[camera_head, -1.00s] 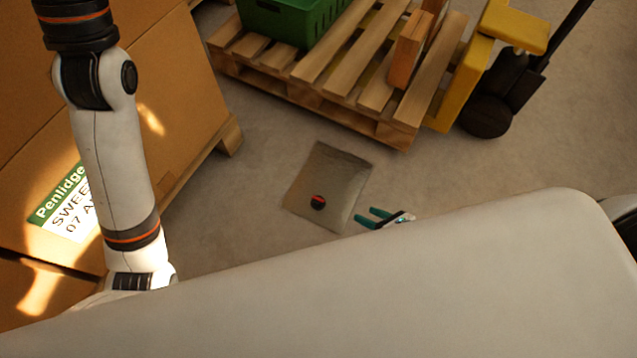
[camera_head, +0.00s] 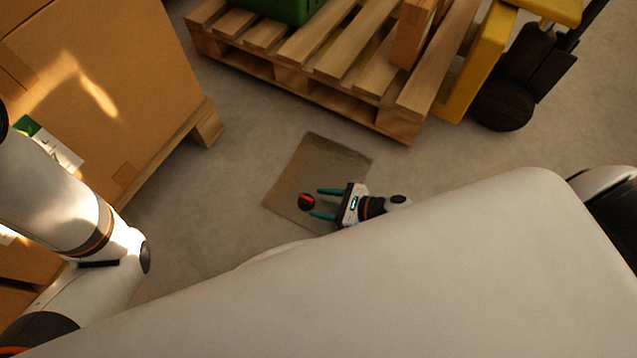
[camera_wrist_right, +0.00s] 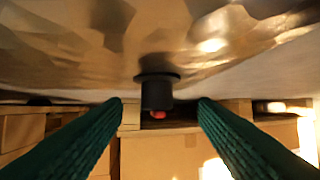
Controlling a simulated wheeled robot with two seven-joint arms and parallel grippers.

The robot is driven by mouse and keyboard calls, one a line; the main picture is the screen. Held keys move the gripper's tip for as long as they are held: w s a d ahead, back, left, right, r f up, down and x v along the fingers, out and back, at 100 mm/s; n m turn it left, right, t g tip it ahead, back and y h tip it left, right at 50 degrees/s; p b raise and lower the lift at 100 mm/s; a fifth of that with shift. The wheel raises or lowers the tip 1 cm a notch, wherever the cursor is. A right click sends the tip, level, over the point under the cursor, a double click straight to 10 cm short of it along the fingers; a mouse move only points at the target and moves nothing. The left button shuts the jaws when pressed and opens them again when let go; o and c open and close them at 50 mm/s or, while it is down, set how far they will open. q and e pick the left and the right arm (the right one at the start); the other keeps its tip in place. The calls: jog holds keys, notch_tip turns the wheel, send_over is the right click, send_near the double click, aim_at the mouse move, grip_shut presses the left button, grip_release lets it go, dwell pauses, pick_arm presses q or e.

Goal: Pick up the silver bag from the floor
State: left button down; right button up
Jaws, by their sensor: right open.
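The silver bag (camera_head: 325,157) lies flat on the floor in the head view, with a black-and-red cap (camera_head: 306,202) near its lower edge. My right gripper (camera_head: 316,203) is open over the lower right part of the bag, its teal fingers pointing left toward the cap. In the right wrist view the bag's shiny surface (camera_wrist_right: 90,45) fills the top. The black cap (camera_wrist_right: 157,92) stands out from it, in line with the gap between the open fingers (camera_wrist_right: 160,102). Whether the fingers touch it I cannot tell. My left gripper is out of view; only its arm shows at the left.
A wooden pallet (camera_head: 290,78) with a green crate (camera_head: 285,8) stands behind the bag, beside a yellow pallet jack (camera_head: 480,62). Cardboard boxes (camera_head: 110,85) stand at the left. The floor around the bag is clear. My white body covers the front.

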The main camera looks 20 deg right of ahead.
aim_at(312, 200)
jog(key=b+x, duration=0.1)
jog(key=x, duration=0.1)
jog(key=b+x, duration=0.1)
jog(key=x, duration=0.1)
jog(key=shift+w+a+r+b, duration=0.1)
jog(key=shift+w+a+b, duration=0.1)
jog(key=shift+w+b, duration=0.15)
jog(key=shift+w+a, duration=0.2)
jog(key=shift+a, duration=0.1)
jog(key=c, duration=1)
